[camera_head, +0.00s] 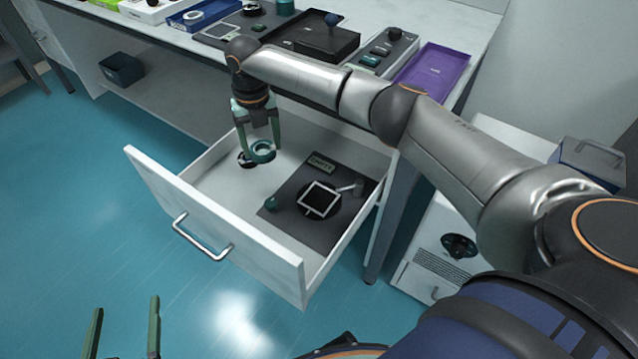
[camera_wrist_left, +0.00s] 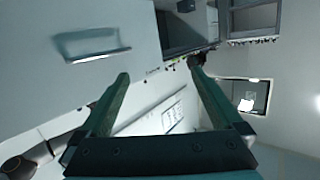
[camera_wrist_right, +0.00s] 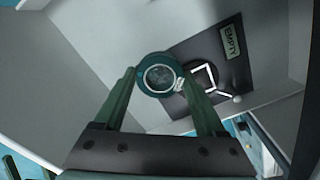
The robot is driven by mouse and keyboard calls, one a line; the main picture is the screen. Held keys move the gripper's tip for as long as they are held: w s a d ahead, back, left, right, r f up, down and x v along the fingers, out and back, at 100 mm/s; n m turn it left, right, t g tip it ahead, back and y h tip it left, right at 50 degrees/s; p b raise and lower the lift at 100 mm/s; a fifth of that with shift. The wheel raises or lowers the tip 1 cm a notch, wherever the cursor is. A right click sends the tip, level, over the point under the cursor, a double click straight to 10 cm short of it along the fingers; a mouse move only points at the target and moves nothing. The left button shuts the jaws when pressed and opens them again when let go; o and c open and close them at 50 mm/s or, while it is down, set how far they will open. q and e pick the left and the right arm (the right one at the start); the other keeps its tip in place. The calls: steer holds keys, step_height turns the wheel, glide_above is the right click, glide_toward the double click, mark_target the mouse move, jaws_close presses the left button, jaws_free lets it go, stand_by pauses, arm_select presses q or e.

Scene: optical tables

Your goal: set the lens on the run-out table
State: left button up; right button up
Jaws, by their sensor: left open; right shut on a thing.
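The lens (camera_head: 262,151), a round glass in a teal ring mount, is held in my right gripper (camera_head: 259,138) over the open drawer (camera_head: 205,240). In the right wrist view, the lens (camera_wrist_right: 159,76) sits between the fingertips with the drawer floor beneath it. My left gripper (camera_head: 126,308) is open and empty at the lower left of the head view, away from the drawer; its fingers also show in the left wrist view (camera_wrist_left: 160,72). A long table (camera_head: 290,75) with several items stands behind the drawer; I cannot tell whether it is the run-out table.
A dark mat (camera_head: 289,228) in the drawer carries a label (camera_head: 322,163), a black disc with a white square frame (camera_head: 319,199) and small parts. On the table are a purple tray (camera_head: 432,68), a black box (camera_head: 327,43) and a blue tray (camera_head: 203,15). Floor on the left is clear.

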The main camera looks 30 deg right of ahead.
steer(key=s+d+f, duration=0.4)
steer(key=s+d, duration=0.2)
steer(key=b, duration=0.2)
glide_above(319, 199)
steer(key=f, duration=0.3)
steer(key=w+f, duration=0.1)
steer(key=shift+a+f, duration=0.2)
steer(key=shift+a, duration=0.1)
steer(key=shift+s+d+f, duration=0.2)
steer(key=shift+s+f, duration=0.15)
steer(key=shift+f, duration=0.05)
arm_select(q)
step_height(319, 199, up, 20)
steer(key=s+d+m+t+h+b, duration=0.1)
steer(key=s+m+t+h, duration=0.1)
steer(key=m+t+h, duration=0.3)
steer(key=shift+s+d+f+t+h+b, duration=0.2)
steer(key=shift+s+f+t+h+b, duration=0.1)
steer(key=shift+t+h, duration=0.65)
arm_select(e)
step_height(319, 199, down, 3)
steer(key=shift+s+d+f, duration=0.1)
steer(key=shift+f, duration=0.1)
steer(key=shift+f, duration=0.1)
steer(key=o, duration=1.4)
steer(key=shift+c, duration=0.2)
